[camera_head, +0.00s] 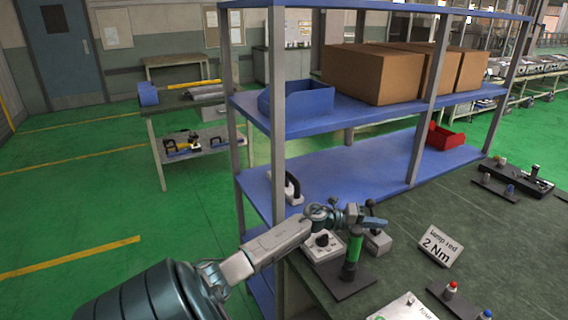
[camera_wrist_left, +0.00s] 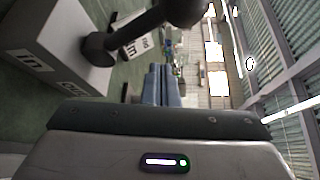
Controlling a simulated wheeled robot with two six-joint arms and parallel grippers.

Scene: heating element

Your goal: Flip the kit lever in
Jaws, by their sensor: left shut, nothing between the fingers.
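The kit is a small grey box (camera_head: 379,243) on the dark-green table, just behind a green upright cylinder. Its black lever (camera_head: 369,205) shows beside my left gripper's fingers. In the left wrist view the grey box (camera_wrist_left: 60,45) fills the upper left and bears black-on-white labels, one reading "In". The black lever (camera_wrist_left: 140,28) runs from its pivot on the box to a round knob at the top edge. My left gripper (camera_head: 382,223) is shut and empty, above the box; its blue fingers (camera_wrist_left: 162,84) lie together below the lever in the wrist view. Contact cannot be told. My right gripper is not in view.
A green cylinder (camera_head: 351,254) stands on a dark plate close in front of the box. A white box with a black knob (camera_head: 322,242) is to its left. A "Lamp red 2 Nm" sign (camera_head: 440,246) stands right. A blue shelf (camera_head: 345,168) with grey posts rises behind.

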